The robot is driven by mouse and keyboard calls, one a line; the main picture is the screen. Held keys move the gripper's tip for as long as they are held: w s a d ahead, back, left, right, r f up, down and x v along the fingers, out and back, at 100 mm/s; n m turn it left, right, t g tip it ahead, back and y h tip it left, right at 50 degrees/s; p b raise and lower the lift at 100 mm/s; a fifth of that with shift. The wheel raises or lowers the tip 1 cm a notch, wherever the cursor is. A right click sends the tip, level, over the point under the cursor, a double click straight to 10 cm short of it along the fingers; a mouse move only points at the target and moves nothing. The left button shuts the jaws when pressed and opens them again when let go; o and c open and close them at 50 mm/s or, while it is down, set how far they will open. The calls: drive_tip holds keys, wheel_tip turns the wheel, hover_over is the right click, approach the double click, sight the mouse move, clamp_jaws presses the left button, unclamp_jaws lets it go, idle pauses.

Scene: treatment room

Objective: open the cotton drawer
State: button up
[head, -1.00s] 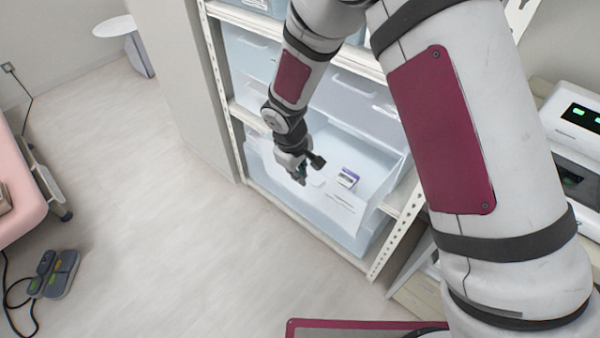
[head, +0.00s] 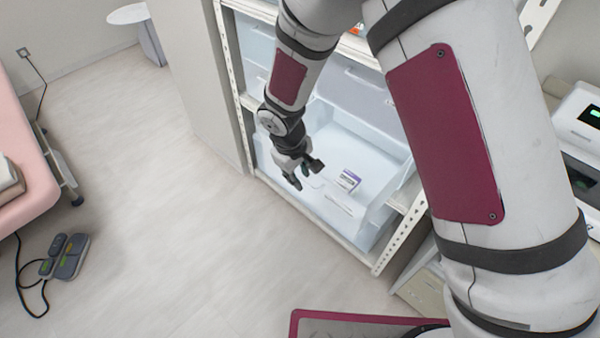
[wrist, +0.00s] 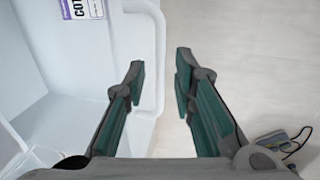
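The cotton drawer (head: 385,190) is a pale, translucent bin low in the shelving unit, and it stands pulled out with its inside in view from above. A purple-and-white label (wrist: 82,9), partly cut off and reading "COT", is in the wrist view; a purple-and-white item also shows in the head view (head: 348,181). The drawer's pale handle (wrist: 158,62) runs between the fingertips, nearer the left finger. My gripper (wrist: 161,80) is open, its fingers apart with floor visible between handle and right finger. In the head view my gripper (head: 296,178) is at the drawer's front.
More translucent drawers (head: 362,85) sit above in the white shelving frame. Open floor (head: 190,230) lies in front and left. A pink bed (head: 25,165) and a foot pedal (head: 66,256) are at the left. White equipment (head: 578,125) stands at the right.

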wheel_tip(320, 180, up, 12)
drive_tip(key=s+a, duration=0.1)
drive_tip(key=shift+s+a, duration=0.25)
drive_tip(key=shift+s, duration=0.15)
idle(0.3)
drive_tip(key=shift+f, duration=0.1)
drive_tip(key=s+d+r+m+t+p, duration=0.1)
drive_tip(key=s+d+r+m, duration=0.25)
drive_tip(key=d+r, duration=0.55)
drive_tip(key=s+d+r+m+p, duration=0.15)
drive_tip(key=s+d+r, duration=0.25)
drive_tip(key=d+r, duration=0.5)
drive_tip(key=s+d+r+m, duration=0.2)
drive_tip(key=s+d+r, duration=0.1)
drive_tip(key=s, duration=0.5)
drive_tip(key=s+d+r+m+t+y+p, duration=0.1)
drive_tip(key=s+d+r+m, duration=0.2)
drive_tip(key=s, duration=0.5)
drive_tip(key=shift+s+d+r+p, duration=0.2)
drive_tip(key=shift+d+r+p, duration=0.1)
drive_tip(key=shift+d, duration=0.5)
